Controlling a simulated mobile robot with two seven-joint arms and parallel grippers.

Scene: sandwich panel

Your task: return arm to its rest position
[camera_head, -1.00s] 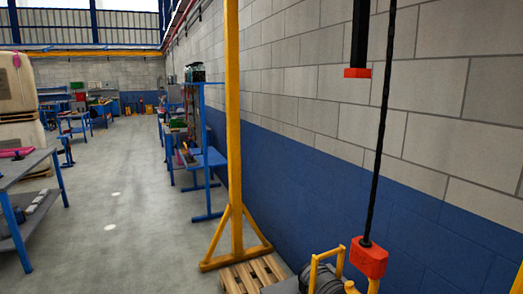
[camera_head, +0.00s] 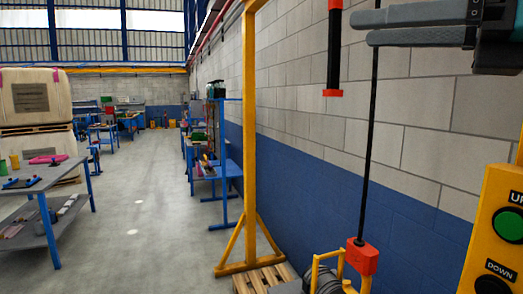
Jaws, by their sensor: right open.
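My right gripper (camera_head: 362,28) is at the top right of the head view, its grey fingers pointing left. The fingers are a little apart with nothing between them, so it is open and empty. It is up in front of the block wall, above the yellow control panel (camera_head: 481,246) and apart from it. The panel has a green UP button (camera_head: 508,224) and a dark DOWN button (camera_head: 493,285), and is cut off by the right edge. My left gripper is not in view.
A yellow hoist post (camera_head: 249,130) stands by a wooden pallet (camera_head: 263,277). A black cable (camera_head: 371,140) hangs with a red block (camera_head: 362,256) at its lower end. A black rod (camera_head: 334,45) hangs left of the gripper. A blue-legged table (camera_head: 61,180) stands left; the aisle floor is clear.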

